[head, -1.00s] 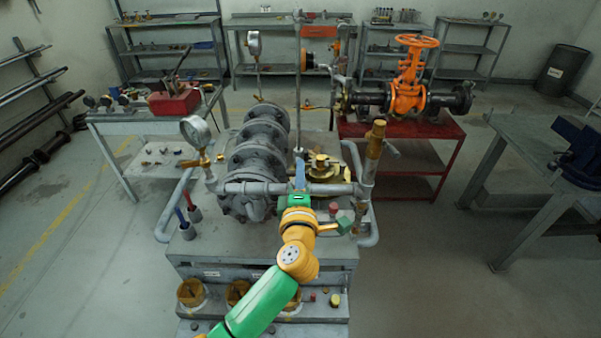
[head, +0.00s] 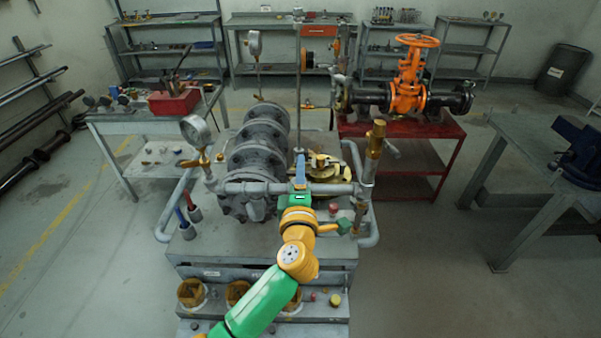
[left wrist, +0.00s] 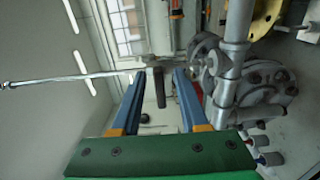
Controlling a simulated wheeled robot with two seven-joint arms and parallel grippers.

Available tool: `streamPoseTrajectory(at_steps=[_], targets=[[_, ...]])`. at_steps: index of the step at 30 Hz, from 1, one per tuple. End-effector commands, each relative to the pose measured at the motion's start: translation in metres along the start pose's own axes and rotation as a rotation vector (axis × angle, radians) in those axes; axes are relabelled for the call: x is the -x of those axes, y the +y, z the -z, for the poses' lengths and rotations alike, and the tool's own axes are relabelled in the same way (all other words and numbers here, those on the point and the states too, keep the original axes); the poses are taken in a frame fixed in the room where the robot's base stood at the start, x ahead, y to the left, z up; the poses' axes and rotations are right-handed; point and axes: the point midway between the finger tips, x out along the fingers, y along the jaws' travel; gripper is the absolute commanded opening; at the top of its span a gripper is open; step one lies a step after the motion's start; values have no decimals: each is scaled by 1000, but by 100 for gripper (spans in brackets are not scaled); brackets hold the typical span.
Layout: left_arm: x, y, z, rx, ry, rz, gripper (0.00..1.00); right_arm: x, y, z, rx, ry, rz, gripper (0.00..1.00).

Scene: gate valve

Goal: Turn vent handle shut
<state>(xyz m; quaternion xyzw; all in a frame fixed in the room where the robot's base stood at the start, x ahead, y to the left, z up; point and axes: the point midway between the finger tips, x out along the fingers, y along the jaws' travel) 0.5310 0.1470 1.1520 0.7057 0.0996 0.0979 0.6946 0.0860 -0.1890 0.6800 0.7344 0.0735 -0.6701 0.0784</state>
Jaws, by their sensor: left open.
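My left gripper (head: 300,168) reaches over the grey cross pipe on the bench, its blue fingers pointing away from me. In the left wrist view my left gripper (left wrist: 159,80) is open, with its two blue fingers apart. A short dark bar, which looks like the vent handle (left wrist: 159,88), shows between the fingers. A visible gap lies on each side of it; how deep it sits between them is hard to tell. A thin rod (left wrist: 70,78) runs toward it from the left. In the head view the handle is hidden or too small to make out. My right gripper is not in view.
A pressure gauge (head: 195,130) stands left on the cross pipe (head: 245,188). A brass-topped fitting (head: 375,140) stands at its right. Grey flanged valve bodies (head: 258,155) lie behind. An orange gate valve (head: 408,90) sits on a red table.

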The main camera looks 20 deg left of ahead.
Motion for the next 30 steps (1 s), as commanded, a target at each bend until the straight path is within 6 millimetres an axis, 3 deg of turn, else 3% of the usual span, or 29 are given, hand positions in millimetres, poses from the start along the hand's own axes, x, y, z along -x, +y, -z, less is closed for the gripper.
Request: streamPoseTrajectory(at_steps=[2,9,13,26,28,30], targets=[[3,-1,0,1,-1,0,44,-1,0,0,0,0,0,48],[52,-3,0,3,-1,2,44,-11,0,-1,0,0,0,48],[68,-2,0,1,0,1,44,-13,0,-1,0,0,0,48],[70,-1,0,-2,1,0,44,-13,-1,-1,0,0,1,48],[68,-9,2,-47,10,-14,44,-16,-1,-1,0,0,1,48],[64,-37,5,-201,19,-57,44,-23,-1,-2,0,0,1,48]])
